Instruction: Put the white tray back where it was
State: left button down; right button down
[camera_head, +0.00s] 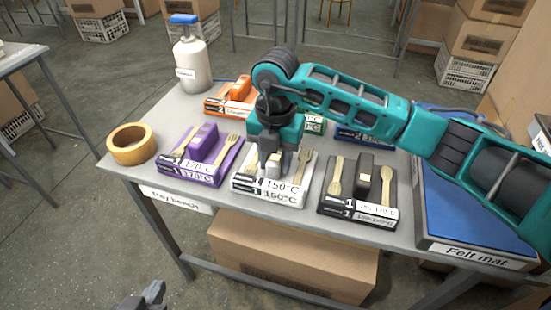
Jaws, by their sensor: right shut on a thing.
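The white tray (242,187), marked 150°C, is at the front middle of the grey bench, between the purple tray (186,174) and the black tray (328,201). It looks level and holds wooden cutlery. My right gripper (272,164) comes down from above and is shut on the white tray's raised middle grip, hiding part of the tray. I cannot tell whether the tray touches the bench. My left gripper (142,299) shows only partly at the bottom edge, below the bench front, and its jaws are unclear.
An orange tray (229,102), a green tray (315,124) and a blue tray (358,134) stand behind, partly hidden by my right arm. A tape roll (131,157) and a white bottle (191,68) are at left. The blue felt mat (450,215) is at right.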

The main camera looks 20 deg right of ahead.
aim_at(275, 157)
jog(key=shift+r, duration=0.1)
jog(key=c, duration=0.7)
grip_release()
jog(key=shift+r, duration=0.35)
notch_tip(275, 157, up, 11)
jog(key=shift+r+p, duration=0.2)
jog(key=shift+p, duration=0.85)
jog(key=shift+a+f, duration=0.1)
